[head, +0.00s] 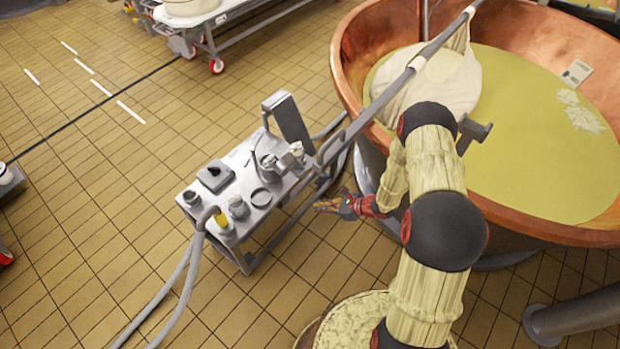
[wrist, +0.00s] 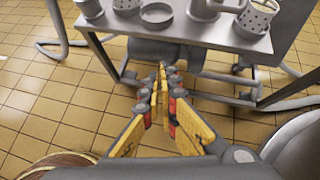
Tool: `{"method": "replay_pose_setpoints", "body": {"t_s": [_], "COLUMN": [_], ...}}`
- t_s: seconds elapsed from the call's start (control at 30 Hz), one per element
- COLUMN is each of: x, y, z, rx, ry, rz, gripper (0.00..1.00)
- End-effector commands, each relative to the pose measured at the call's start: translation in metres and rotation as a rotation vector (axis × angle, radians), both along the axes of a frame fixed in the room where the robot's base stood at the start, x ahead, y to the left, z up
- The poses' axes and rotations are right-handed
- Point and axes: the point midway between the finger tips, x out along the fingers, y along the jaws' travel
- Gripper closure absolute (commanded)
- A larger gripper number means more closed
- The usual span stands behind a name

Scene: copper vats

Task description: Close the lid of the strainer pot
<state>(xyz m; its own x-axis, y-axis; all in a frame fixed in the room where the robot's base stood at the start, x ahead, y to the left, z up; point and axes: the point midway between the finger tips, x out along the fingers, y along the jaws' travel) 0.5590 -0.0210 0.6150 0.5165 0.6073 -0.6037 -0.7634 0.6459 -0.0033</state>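A small grey perforated pot (wrist: 255,19), which looks like the strainer pot, stands near the right edge of the metal cart top in the wrist view. It shows small at the cart's far right corner in the head view (head: 293,156).
The cart (head: 205,203) also carries a handled vessel (wrist: 206,9), a shallow round dish (wrist: 157,14), several cups and a dark block (head: 214,177). A large copper vat (head: 350,60) stands to the right. A round tub (head: 350,320) is below. Tiled floor is open at left.

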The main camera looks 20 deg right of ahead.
Motion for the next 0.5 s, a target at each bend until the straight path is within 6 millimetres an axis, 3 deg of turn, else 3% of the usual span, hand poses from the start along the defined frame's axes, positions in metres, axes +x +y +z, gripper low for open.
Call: {"method": "replay_pose_setpoints", "body": {"t_s": [0.03,0.1,0.2,0.5], "x": [0.020,0.040,0.053,0.073], "y": [-0.013,-0.027,-0.039,-0.029], "z": [0.003,0.007,0.010,-0.005], "rx": [-0.001,0.001,0.007,0.014], "ry": [-0.018,-0.034,-0.040,-0.037], "rz": [-0.067,-0.143,-0.210,-0.234], "gripper": [1.00,1.00,1.00,1.00]}}
